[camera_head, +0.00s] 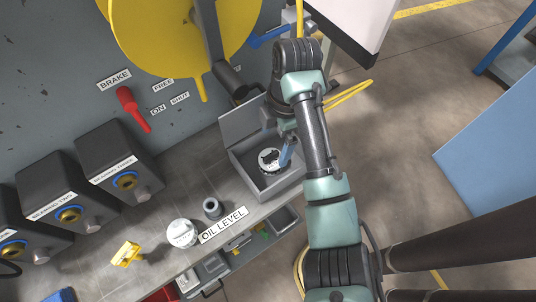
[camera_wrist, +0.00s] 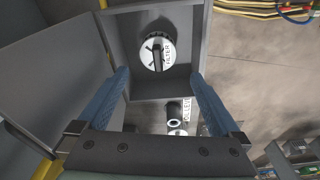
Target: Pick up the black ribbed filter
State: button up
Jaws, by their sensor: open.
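A small dark cylinder with a hollow top, apparently the black ribbed filter (camera_head: 212,208), stands on the grey bench. It also shows in the wrist view (camera_wrist: 174,111), beyond the box; its ribs are too small to make out. My gripper (camera_head: 285,152) is at the open grey box (camera_head: 243,166), away from the dark cylinder. In the wrist view my gripper (camera_wrist: 158,74) has its two blue fingers wide apart with nothing between them. A round white-faced cap labelled FILTER (camera_wrist: 168,52), with a black handle, sits in the box.
A white-topped round container (camera_head: 181,233) stands left of the cylinder, and a yellow piece (camera_head: 127,253) lies farther left. An OIL LEVEL label (camera_head: 223,225) marks the bench's front edge. Black bearing housings (camera_head: 118,160), a red brake lever (camera_head: 132,108) and the box's raised lid (camera_head: 243,119) stand behind.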

aim_at(272, 154)
jog(key=f, duration=0.6)
jog(key=a+f, duration=0.1)
jog(key=f, duration=0.2)
jog(key=shift+f, duration=0.15)
jog(key=c, duration=1.5)
